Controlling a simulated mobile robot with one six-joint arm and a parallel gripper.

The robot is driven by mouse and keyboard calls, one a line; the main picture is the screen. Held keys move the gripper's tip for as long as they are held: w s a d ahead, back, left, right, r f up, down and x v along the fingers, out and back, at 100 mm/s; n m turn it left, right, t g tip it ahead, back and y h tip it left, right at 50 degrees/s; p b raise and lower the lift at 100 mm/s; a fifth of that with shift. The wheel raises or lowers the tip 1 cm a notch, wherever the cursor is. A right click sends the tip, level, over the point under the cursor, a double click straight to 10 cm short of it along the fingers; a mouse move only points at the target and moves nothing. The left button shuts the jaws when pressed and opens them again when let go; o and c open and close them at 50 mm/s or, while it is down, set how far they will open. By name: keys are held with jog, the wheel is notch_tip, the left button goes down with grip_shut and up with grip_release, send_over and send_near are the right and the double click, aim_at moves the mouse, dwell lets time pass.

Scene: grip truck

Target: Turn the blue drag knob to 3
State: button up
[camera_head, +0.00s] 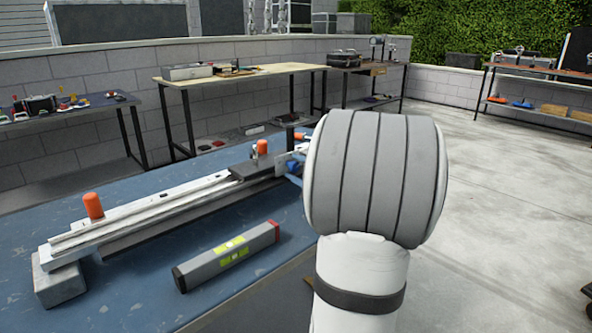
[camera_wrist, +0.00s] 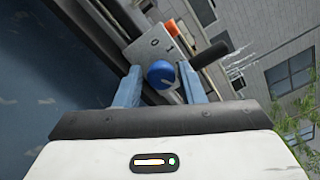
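The blue drag knob (camera_wrist: 161,74) is a round knob with a pale line on it, near the top middle of the wrist view. It is in front of a grey plate (camera_wrist: 150,42) with small dark marks that I cannot read for certain. My gripper (camera_wrist: 160,84) is open, with one blue finger left of the knob and one right of it. There is a gap on the left; the right finger looks close to the knob, and contact is unclear. In the head view my arm hides most of this end, where only small blue parts show.
A long metal rail (camera_head: 150,215) with orange knobs (camera_head: 93,207) lies on the blue table (camera_head: 130,290). A grey spirit level (camera_head: 228,256) lies in front of it. A black cylindrical handle (camera_wrist: 208,54) is right of the knob. Concrete floor (camera_head: 500,190) is open at the right.

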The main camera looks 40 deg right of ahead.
jog(key=shift+s, duration=0.1)
jog(key=shift+s+r, duration=0.1)
jog(key=shift+s, duration=0.25)
jog(key=s, duration=0.2)
jog(key=s+p, duration=0.1)
jog(key=s, duration=0.4)
jog(key=shift+d, duration=0.3)
